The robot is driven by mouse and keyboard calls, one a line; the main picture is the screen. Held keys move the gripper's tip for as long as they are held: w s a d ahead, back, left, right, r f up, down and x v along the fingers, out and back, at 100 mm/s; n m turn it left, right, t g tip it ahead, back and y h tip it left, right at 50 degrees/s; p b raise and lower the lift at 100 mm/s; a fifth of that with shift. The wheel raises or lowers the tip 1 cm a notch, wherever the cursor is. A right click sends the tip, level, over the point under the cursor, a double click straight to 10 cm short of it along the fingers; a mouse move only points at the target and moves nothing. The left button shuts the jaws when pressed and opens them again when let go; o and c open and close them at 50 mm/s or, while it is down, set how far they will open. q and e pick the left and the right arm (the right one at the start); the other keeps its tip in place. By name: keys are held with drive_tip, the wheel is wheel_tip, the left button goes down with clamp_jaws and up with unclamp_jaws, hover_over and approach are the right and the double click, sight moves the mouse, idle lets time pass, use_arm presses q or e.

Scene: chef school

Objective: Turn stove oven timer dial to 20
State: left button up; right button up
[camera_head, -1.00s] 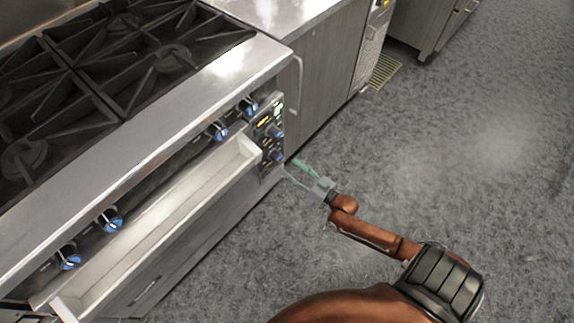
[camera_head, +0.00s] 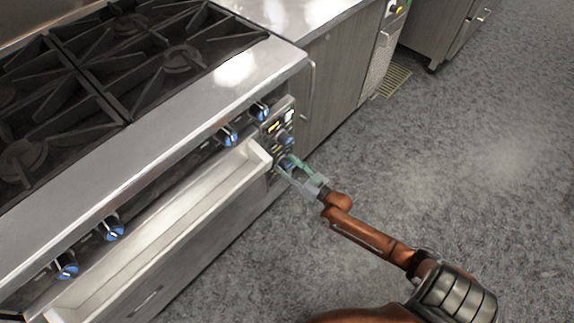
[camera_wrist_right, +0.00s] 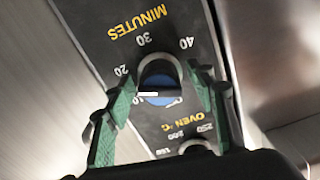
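The timer dial (camera_wrist_right: 158,75) is a dark knob with a blue face, on a black panel marked MINUTES. Its white mark shows close to the 10; the 20 lies farther along the scale. My right gripper (camera_wrist_right: 160,90) is open, one green finger on each side of the dial, with visible gaps to it; contact is not clear. In the head view my right gripper (camera_head: 287,166) is at the lower part of the oven control panel (camera_head: 270,128) and partly hides the timer dial. My left gripper is not in view.
The oven temperature dial (camera_wrist_right: 195,147) is close by, partly hidden by my gripper. A long pale metal ledge (camera_head: 165,228) runs along the stove front below several blue burner knobs (camera_head: 228,136). A wooden cabinet (camera_head: 335,80) stands beyond the panel. The floor on the right is clear.

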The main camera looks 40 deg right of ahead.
drive_tip(key=c, duration=1.1)
drive_tip(key=shift+m, duration=0.7)
drive_tip(key=o, duration=1.1)
drive_tip(key=shift+o, duration=0.2)
drive_tip(key=s+d, duration=0.1)
drive_tip(key=s, duration=1.1)
